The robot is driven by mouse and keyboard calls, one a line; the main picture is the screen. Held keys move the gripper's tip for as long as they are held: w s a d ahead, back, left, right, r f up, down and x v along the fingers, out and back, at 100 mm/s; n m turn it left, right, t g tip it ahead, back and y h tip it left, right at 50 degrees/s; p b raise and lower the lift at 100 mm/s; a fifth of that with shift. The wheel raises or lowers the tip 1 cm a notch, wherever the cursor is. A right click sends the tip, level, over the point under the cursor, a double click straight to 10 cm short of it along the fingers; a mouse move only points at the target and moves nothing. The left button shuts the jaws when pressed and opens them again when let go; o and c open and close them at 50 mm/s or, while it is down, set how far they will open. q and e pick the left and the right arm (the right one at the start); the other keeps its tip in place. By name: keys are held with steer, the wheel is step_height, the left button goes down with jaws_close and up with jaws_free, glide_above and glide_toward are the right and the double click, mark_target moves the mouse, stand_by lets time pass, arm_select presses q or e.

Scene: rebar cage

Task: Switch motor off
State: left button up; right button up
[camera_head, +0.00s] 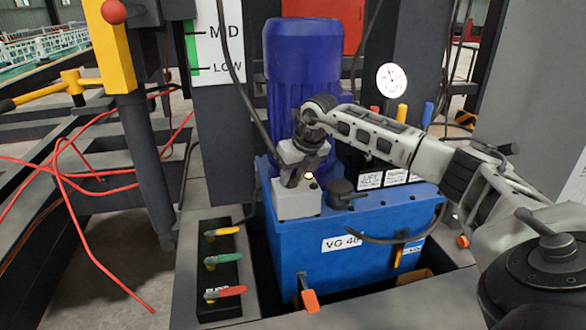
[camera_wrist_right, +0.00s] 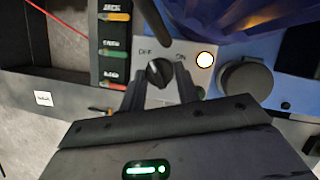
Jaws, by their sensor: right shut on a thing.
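The motor (camera_head: 302,60) is a dark blue ribbed cylinder standing on a blue tank (camera_head: 325,255). A pale grey switch box (camera_head: 296,203) sits at its foot. In the right wrist view the switch panel (camera_wrist_right: 188,36) has a black rotary knob (camera_wrist_right: 158,72) between the labels OFF at left and ON at right. A round lamp (camera_wrist_right: 206,59) beside ON glows yellow-white. My right gripper (camera_head: 306,178) reaches down onto the box. In the wrist view its fingers (camera_wrist_right: 160,85) are shut around the knob; its exact setting is hard to read. My left gripper is out of view.
Yellow, green and red levers (camera_head: 223,262) stand on a black block left of the tank. A black cap (camera_head: 342,194) is right of the box. An orange-handled valve (camera_head: 309,299) sticks out in front. Red hoses (camera_head: 75,215) lie at left. A gauge (camera_head: 391,77) stands behind.

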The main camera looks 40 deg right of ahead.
steer(key=shift+r+n+y+p, duration=0.15)
steer(key=shift+n+y+p, duration=0.15)
steer(key=shift+n+p, duration=0.25)
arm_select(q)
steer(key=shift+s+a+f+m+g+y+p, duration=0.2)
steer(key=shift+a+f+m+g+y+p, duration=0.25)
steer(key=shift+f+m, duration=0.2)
arm_select(e)
steer(key=shift+d+n+y, duration=0.1)
steer(key=shift+n+y, duration=0.2)
steer(key=shift+n, duration=0.65)
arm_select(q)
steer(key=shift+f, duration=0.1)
arm_select(e)
steer(key=o, duration=0.7)
